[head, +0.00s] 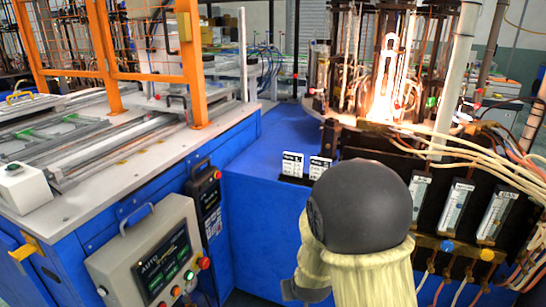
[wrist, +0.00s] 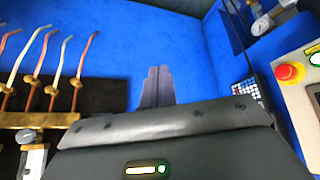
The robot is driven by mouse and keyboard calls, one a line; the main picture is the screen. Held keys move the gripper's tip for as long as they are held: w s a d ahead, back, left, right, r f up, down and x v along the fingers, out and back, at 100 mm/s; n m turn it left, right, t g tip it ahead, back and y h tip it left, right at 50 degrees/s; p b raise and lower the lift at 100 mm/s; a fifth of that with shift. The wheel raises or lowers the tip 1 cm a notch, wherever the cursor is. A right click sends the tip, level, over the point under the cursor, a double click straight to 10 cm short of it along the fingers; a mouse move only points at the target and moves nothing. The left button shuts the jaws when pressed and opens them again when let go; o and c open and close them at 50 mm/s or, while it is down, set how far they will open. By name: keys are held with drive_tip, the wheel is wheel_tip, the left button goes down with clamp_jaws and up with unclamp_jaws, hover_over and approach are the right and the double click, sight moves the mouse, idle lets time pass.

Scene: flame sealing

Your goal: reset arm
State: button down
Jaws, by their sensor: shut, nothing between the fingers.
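My gripper (wrist: 157,72) shows in the wrist view with its two grey fingers side by side, touching and empty. They point away over a plain blue surface (wrist: 120,30), apart from any object. In the head view my arm, with a dark grey rounded joint and a cream sleeve, stands at the lower middle in front of the blue machine body (head: 255,225). My fingers cannot be made out there.
A control panel (head: 150,255) with buttons stands at the lower left; its red button (wrist: 290,72) shows at right in the wrist view. A glowing burner flame (head: 382,100) is at the back right. Flow meters (head: 457,207) and hoses (head: 470,150) crowd the right side.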

drive_tip(key=s+d+r+m+g, duration=0.1)
drive_tip(key=s+d+r+g, duration=0.2)
drive_tip(key=s, duration=0.4)
drive_tip(key=s+d+r+m+g, duration=0.1)
drive_tip(key=s+d+r, duration=0.35)
drive_tip(key=s, duration=0.25)
drive_tip(key=w+p+v, duration=0.2)
drive_tip(key=p+v, duration=1.1)
drive_tip(key=p, duration=0.1)
drive_tip(key=w+r+p+v, duration=0.1)
drive_tip(key=w+p+v, duration=0.2)
drive_tip(key=p+v, duration=1.1)
drive_tip(key=shift+w+r+p, duration=0.3)
drive_tip(key=shift+w+p, duration=0.05)
drive_tip(key=shift+w, duration=0.05)
drive_tip(key=shift+a+f, duration=0.1)
drive_tip(key=shift+w, duration=0.1)
